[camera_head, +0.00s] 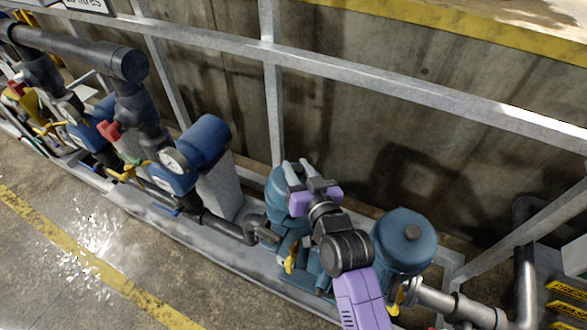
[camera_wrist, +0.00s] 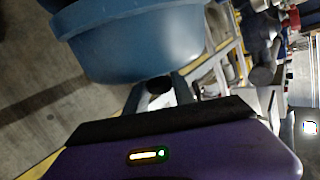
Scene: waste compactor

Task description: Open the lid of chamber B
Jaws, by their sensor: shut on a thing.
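No letter on either is readable, so I cannot tell which is B. My gripper (camera_head: 297,168) is at the left chamber's top. In the wrist view, a blue domed lid (camera_wrist: 140,40) fills the upper left, and my gripper (camera_wrist: 162,88) is shut on its dark knob (camera_wrist: 158,84). Whether this lid is raised off its chamber is unclear.
Blue pump-like units (camera_head: 205,145) and dark pipes (camera_head: 90,52) line the left. A grey metal frame rail (camera_head: 350,72) runs behind, before a concrete wall (camera_head: 400,130). A pipe (camera_head: 450,302) leaves the right chamber. Open floor (camera_head: 60,240) lies at lower left.

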